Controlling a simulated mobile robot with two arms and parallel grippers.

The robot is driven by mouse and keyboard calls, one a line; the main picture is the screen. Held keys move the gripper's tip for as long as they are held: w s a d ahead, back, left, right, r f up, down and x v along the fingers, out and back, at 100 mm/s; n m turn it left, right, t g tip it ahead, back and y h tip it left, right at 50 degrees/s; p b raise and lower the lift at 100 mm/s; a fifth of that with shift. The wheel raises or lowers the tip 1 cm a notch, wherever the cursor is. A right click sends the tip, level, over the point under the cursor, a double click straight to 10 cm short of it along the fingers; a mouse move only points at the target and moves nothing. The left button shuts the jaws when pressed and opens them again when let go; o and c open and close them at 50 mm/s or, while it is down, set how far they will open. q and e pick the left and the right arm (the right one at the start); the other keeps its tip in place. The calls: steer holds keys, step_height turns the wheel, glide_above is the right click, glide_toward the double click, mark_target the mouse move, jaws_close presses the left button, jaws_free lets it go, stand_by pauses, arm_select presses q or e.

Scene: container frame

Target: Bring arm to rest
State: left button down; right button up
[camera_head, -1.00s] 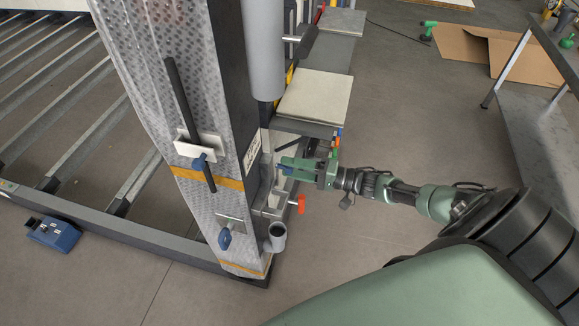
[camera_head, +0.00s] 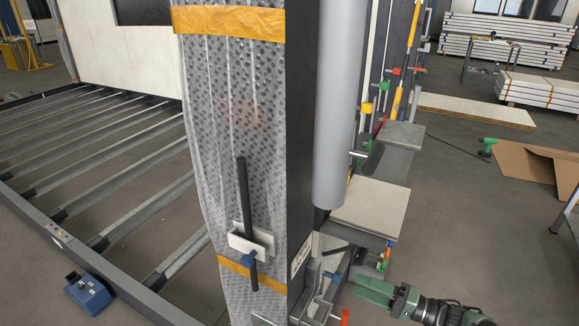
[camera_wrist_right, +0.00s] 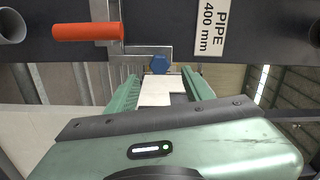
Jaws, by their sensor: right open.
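My right gripper (camera_head: 360,287) shows at the bottom right of the head view, its green fingers pointing left toward the lower side of the wrapped column (camera_head: 240,130). In the right wrist view the fingers (camera_wrist_right: 165,88) are apart with nothing held between them. A blue hexagonal bolt head (camera_wrist_right: 160,63) on a metal bracket lies just beyond the fingertips. My left gripper is not in view.
A grey vertical pipe (camera_head: 342,110) and a pale step board (camera_head: 371,206) stand above my right gripper. A blue box (camera_head: 88,293) lies on the floor at left. Cardboard (camera_head: 530,165) and stacked panels (camera_head: 500,50) lie at right.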

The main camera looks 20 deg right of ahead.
steer(key=shift+f, duration=0.1)
steer(key=s+f+n+g+h, duration=0.1)
steer(key=s+f+h, duration=0.2)
steer(key=f, duration=0.6)
steer(key=s+f+n+g+h, duration=0.1)
steer(key=s+f+h, duration=0.2)
steer(key=f, duration=0.6)
steer(key=s+f+n+g+h, duration=0.15)
steer(key=f+h, duration=0.25)
steer(key=f, duration=0.5)
steer(key=s+a+f+n+g, duration=0.2)
steer(key=s+a+f+g, duration=0.1)
steer(key=s, duration=0.7)
steer(key=s+a+f+n+g+h, duration=0.1)
steer(key=s+a+f+n+g, duration=0.1)
steer(key=s+a+f, duration=0.4)
steer(key=s+a+f+n+g, duration=0.2)
steer(key=s+a+f+g, duration=0.2)
steer(key=s, duration=1.1)
step_height(320, 180, down, 4)
steer(key=shift+a+r+n+h, duration=0.2)
steer(key=shift+a+n+h, duration=0.15)
steer(key=shift+a, duration=0.4)
